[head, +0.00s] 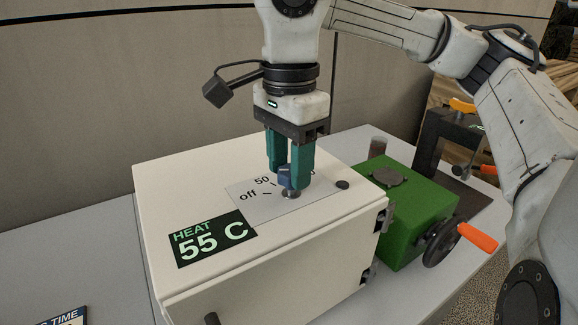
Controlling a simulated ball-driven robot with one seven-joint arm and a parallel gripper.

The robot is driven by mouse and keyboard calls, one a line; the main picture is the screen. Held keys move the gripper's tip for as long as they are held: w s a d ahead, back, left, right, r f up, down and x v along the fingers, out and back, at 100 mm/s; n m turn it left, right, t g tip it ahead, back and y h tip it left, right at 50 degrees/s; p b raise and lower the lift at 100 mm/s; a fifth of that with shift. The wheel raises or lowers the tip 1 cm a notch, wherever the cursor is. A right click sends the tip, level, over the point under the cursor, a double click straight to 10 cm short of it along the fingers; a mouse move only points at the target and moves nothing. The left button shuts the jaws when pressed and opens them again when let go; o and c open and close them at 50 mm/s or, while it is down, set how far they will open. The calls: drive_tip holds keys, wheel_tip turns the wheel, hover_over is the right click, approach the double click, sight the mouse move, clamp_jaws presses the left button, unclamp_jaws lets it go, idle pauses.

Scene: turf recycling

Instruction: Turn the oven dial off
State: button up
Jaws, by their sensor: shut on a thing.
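The oven is a cream-white box (290,270) on the table, with a dial on its top. A black display (212,238) on the oven top reads "HEAT 55 C" in green.
A green machine (400,208) with a black handwheel (442,240) and orange handle stands close to the oven's right side. A black clamp-like stand (445,140) is behind it. The table (70,265) is mostly clear at the left, with a sign (62,318) at the front.

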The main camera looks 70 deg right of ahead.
sight(289, 171)
drive_tip(key=shift+n, duration=0.3)
drive_tip(key=o, duration=1.1)
drive_tip(key=shift+c, duration=0.2)
drive_tip(key=shift+r, duration=0.1)
wheel_tip(289, 171, up, 11)
drive_tip(key=shift+f+p, duration=0.2)
drive_tip(key=shift+p, duration=0.15)
